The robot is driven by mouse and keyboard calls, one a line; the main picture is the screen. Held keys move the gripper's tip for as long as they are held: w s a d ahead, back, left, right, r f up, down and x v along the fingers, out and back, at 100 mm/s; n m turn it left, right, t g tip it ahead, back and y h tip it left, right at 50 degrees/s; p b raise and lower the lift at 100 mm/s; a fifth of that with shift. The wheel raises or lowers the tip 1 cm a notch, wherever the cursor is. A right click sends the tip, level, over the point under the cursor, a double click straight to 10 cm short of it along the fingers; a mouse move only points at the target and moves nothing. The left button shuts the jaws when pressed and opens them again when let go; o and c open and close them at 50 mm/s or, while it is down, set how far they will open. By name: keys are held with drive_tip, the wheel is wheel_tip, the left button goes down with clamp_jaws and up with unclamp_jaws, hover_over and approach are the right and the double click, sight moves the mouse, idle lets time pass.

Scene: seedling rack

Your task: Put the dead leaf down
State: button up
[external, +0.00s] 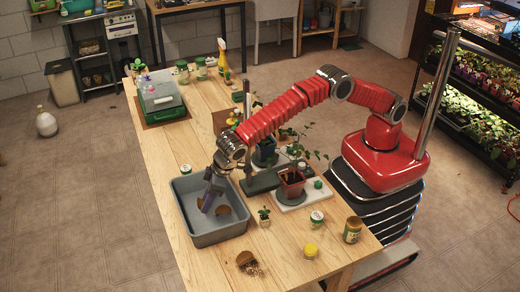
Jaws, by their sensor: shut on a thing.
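My gripper (208,198) reaches down into the grey tub (212,238) at the left front of the wooden table. It is shut, with its fingers low inside the tub. The dead leaf between the fingers is too small and dark to make out clearly. A brown piece (223,210) lies on the tub floor just right of the fingertips; I cannot tell whether it is another leaf.
A potted plant (292,183) stands on a pale tray right of the tub. A seedling pot (264,217) stands close to the tub's right side.

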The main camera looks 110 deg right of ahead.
drive_tip(key=shift+f, duration=2.35)
drive_tip(key=shift+f, duration=0.1)
drive_tip(key=o, duration=1)
drive_tip(key=v, duration=1.2)
